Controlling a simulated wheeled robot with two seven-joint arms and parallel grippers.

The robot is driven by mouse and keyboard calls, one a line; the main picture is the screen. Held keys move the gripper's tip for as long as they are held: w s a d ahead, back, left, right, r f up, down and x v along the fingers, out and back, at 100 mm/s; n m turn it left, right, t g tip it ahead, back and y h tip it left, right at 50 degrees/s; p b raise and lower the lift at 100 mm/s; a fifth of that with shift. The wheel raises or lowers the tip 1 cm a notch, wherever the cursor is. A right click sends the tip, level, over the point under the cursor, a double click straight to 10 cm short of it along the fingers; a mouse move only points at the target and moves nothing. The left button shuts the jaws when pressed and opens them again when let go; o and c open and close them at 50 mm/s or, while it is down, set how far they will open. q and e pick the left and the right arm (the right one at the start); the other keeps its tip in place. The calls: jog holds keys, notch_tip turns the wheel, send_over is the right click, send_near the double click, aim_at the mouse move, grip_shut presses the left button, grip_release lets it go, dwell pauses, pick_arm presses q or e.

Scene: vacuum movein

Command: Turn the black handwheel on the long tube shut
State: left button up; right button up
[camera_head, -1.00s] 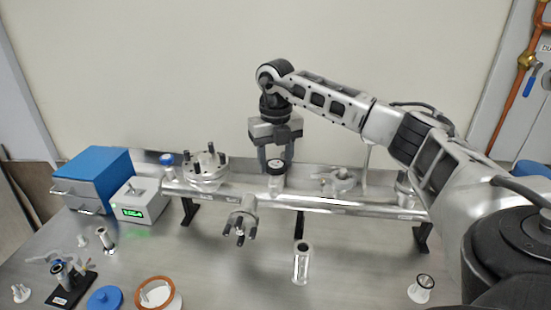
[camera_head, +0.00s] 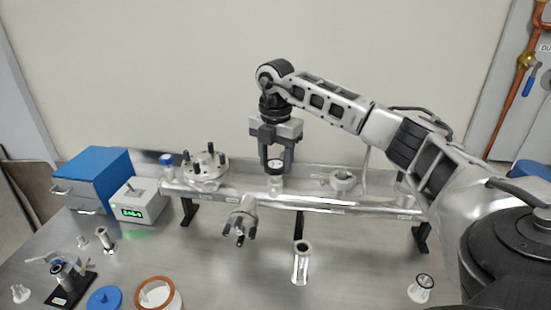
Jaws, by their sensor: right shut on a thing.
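The long metal tube (camera_head: 310,203) runs left to right across the bench on dark supports. The black handwheel (camera_head: 275,166) sits on top of a short upright fitting near the tube's middle. My right gripper (camera_head: 275,162) reaches down over it from above, its two fingers closed on either side of the handwheel. The fingers hide part of the wheel's sides. My left gripper is not in view.
A flange with upright posts (camera_head: 205,166) stands on the tube's left part, and a three-pronged port (camera_head: 241,225) points forward. A controller box with green display (camera_head: 140,208) and a blue cabinet (camera_head: 93,178) stand left. Loose fittings (camera_head: 301,262) stand in front.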

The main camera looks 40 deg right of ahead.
aim_at(276, 164)
jog(key=shift+m, duration=1.2)
jog(key=o, duration=1)
jog(key=shift+c, duration=0.2)
notch_tip(276, 164, up, 16)
